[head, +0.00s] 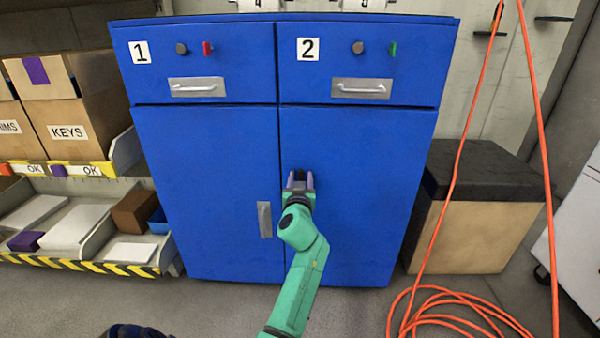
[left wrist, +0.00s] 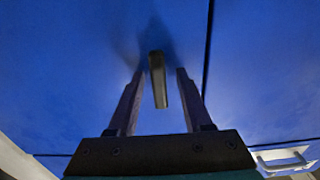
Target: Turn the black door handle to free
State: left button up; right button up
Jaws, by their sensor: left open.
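The black door handle (head: 299,175) is on the right door of the blue cabinet, near the seam between the two doors. In the left wrist view the handle (left wrist: 159,80) is a short dark bar running roughly along the seam's direction. My left gripper (head: 300,180) is in front of it, with its green arm reaching up from below. In the left wrist view its two fingers (left wrist: 160,86) are apart, one on each side of the handle, with a visible gap on both sides. In the head view the gripper partly hides the handle. My right gripper is not in view.
The blue cabinet (head: 350,225) has drawers 1 and 2 with silver pulls above its doors. A grey plate (head: 265,220) is on the left door. Shelves with boxes (head: 80,130) stand left. A black-topped wooden box (head: 470,230) and an orange cable (head: 450,325) are right.

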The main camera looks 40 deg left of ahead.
pick_arm(q)
jog(key=shift+s+d+r, duration=0.1)
jog(key=shift+d, duration=0.05)
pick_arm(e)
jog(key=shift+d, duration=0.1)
pick_arm(q)
grip_shut()
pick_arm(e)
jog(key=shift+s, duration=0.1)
